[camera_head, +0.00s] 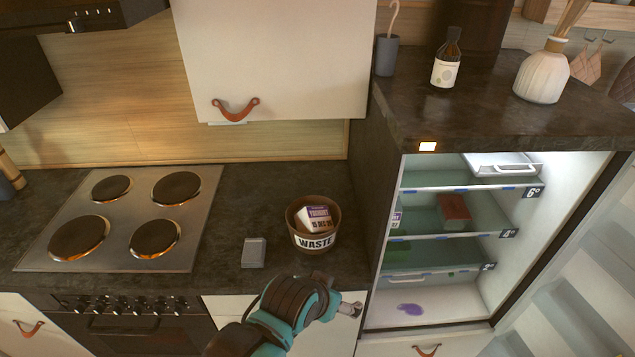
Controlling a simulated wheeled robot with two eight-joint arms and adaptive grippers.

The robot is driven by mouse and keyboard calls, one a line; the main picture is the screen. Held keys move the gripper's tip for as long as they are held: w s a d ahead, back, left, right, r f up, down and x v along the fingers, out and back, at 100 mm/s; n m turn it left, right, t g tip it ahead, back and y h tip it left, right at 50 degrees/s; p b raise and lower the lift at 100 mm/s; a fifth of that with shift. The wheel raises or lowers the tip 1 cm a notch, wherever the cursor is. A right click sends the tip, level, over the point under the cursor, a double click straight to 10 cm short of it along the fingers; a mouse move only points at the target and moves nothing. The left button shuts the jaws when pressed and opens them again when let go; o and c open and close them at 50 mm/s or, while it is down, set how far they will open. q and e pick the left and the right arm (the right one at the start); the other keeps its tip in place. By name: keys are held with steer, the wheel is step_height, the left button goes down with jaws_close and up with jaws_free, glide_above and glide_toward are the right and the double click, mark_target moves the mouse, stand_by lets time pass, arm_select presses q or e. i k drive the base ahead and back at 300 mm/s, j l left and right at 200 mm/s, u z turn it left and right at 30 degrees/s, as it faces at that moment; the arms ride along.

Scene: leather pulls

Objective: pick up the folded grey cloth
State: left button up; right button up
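The folded grey cloth appears to be the small, light grey, block-like item (253,252) on the dark counter, between the hob and the waste bin. It lies flat and nothing covers it. An arm of mine, dark with teal parts, comes in from the bottom, left of centre, and seems to be my left. A small metallic end, apparently my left gripper (350,309), points right in front of the counter edge, below and right of the cloth and apart from it. Its fingers are too small to read. My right gripper is not in view.
A round waste bin (315,241) holding a carton (318,215) stands right of the cloth. A hob (130,220) with several plates is to the left. An open, lit fridge (440,300) is at right, with a purple spill (411,309) inside. A cupboard (270,60) hangs above.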

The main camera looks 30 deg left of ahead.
mark_target(254, 249)
steer(key=j+u, duration=0.1)
steer(key=u, duration=1.45)
steer(key=z, duration=1.15)
steer(key=i+j, duration=0.1)
steer(key=j, duration=0.2)
steer(key=j+u, duration=0.1)
steer(key=j, duration=0.25)
steer(key=i+j, duration=0.15)
steer(key=j, duration=0.15)
